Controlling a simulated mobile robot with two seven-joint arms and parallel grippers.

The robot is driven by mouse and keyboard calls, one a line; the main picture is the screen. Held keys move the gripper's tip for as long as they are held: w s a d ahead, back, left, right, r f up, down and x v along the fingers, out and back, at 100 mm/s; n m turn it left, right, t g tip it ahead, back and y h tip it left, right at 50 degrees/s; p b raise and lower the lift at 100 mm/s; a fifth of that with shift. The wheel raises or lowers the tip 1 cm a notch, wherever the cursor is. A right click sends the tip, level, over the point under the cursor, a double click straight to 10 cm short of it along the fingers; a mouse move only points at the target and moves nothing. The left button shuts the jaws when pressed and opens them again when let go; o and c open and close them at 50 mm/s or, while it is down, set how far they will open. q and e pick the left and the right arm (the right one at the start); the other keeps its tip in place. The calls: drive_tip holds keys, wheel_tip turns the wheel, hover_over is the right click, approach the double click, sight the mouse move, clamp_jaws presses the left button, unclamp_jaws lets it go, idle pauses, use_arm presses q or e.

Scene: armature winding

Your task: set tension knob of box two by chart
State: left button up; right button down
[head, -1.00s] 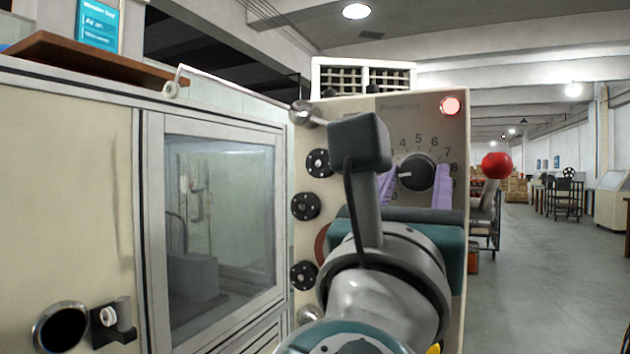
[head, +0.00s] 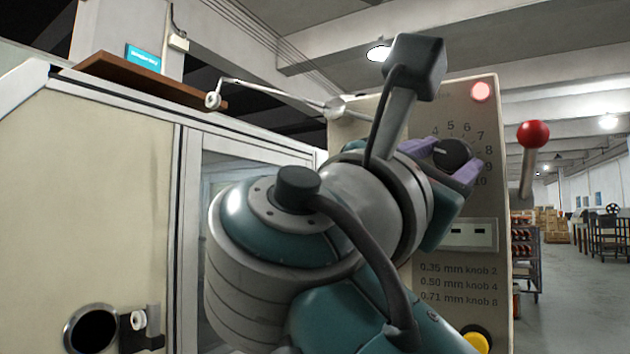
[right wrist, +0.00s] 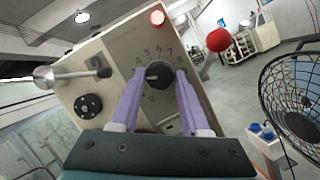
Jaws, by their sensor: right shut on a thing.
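The black tension knob (head: 453,154) sits on the beige panel (head: 375,105) of the box, inside a printed number scale. Its white mark points left, on the low-number side; the exact number is hidden. My right gripper (head: 455,172) has its purple fingers shut on the knob, one on each side. The knob (right wrist: 158,75) also shows between the fingers in the right wrist view. The chart (head: 458,284) lower on the panel reads 0.35 mm knob 2, 0.50 mm knob 4, 0.71 mm knob 8. My left gripper is out of view.
A red ball-topped lever (head: 533,134) stands at the panel's right edge, and a lit red lamp (head: 481,91) is above the knob. A yellow button (head: 475,342) is below the chart. A fan (right wrist: 292,105) stands at the right in the wrist view. Open floor lies to the right.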

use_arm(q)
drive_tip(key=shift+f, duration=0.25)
use_arm(e)
drive_tip(key=shift+m, duration=0.4)
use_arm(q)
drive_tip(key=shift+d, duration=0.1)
use_arm(e)
drive_tip(key=shift+r, duration=0.1)
drive_tip(key=shift+c, duration=1.9)
unclamp_jaws()
